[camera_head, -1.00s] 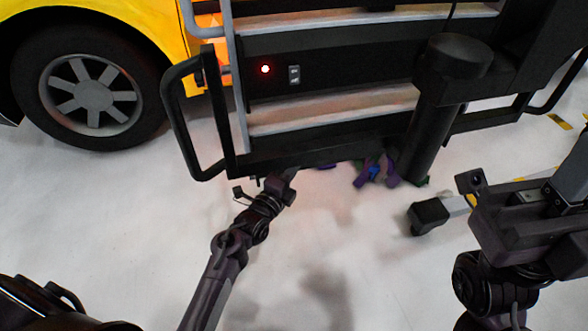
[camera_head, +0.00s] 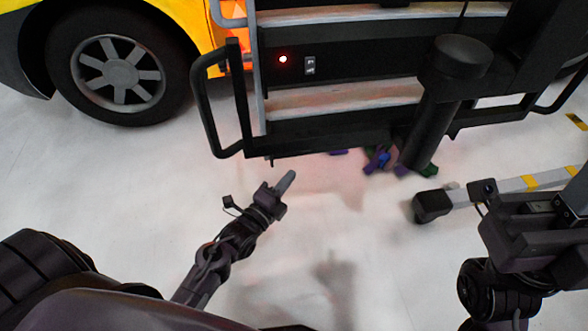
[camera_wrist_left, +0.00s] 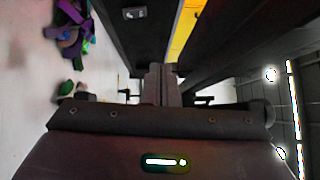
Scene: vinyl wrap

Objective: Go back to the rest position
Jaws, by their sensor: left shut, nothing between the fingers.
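My left gripper (camera_head: 287,180) is shut and empty in the head view. It is over the pale floor, just in front of and below the black lower edge of the rack (camera_head: 345,137). Its two fingers also show pressed together at the centre of the left wrist view (camera_wrist_left: 161,84). My right gripper (camera_head: 530,230) is at the right of the head view, dark and partly cut off; its fingers cannot be made out clearly.
A black handrail (camera_head: 205,112) stands left of the rack, beside a yellow vehicle's wheel (camera_head: 118,75). A black post (camera_head: 432,130) stands right. Purple and green pieces (camera_head: 382,158) lie below the rack. A grey-and-yellow bar (camera_head: 512,184) lies near my right arm. Floor at left is clear.

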